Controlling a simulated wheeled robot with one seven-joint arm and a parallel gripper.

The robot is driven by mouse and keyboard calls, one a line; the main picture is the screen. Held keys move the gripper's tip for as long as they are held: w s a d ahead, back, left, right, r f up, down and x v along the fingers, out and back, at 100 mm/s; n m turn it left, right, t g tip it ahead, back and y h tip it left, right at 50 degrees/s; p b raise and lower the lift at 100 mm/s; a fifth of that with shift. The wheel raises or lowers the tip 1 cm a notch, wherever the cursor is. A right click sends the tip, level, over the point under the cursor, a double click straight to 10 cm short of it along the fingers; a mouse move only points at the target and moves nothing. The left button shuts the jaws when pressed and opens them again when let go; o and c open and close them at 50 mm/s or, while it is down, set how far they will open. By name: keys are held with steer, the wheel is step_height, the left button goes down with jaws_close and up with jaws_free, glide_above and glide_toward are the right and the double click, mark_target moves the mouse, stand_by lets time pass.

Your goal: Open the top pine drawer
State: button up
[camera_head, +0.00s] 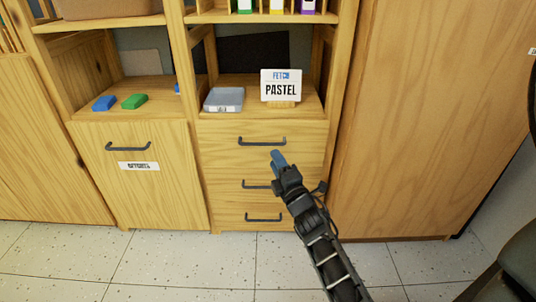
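The top pine drawer (225,132) is the uppermost of three stacked drawers in the middle cabinet, with a dark bar handle (262,141). Its front looks flush with the cabinet. My gripper (278,158) has blue fingertips and is just below the right end of that handle. A small gap shows between fingertips and handle in the picture; I cannot tell the depth between them. The fingers overlap in this view, so their opening is hidden. My arm covers part of the lower drawers (225,190).
A cupboard door (140,185) with a handle is at left, a tall wooden cabinet (415,120) at right. A dark chair (520,255) is at lower right. Floor in front is clear.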

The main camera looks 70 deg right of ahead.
mark_target(268, 147)
steer(key=b+x, duration=0.1)
steer(key=x, duration=0.5)
steer(key=shift+w+d, duration=0.2)
steer(key=shift+w, duration=0.15)
jaws_close()
stand_by(0.4)
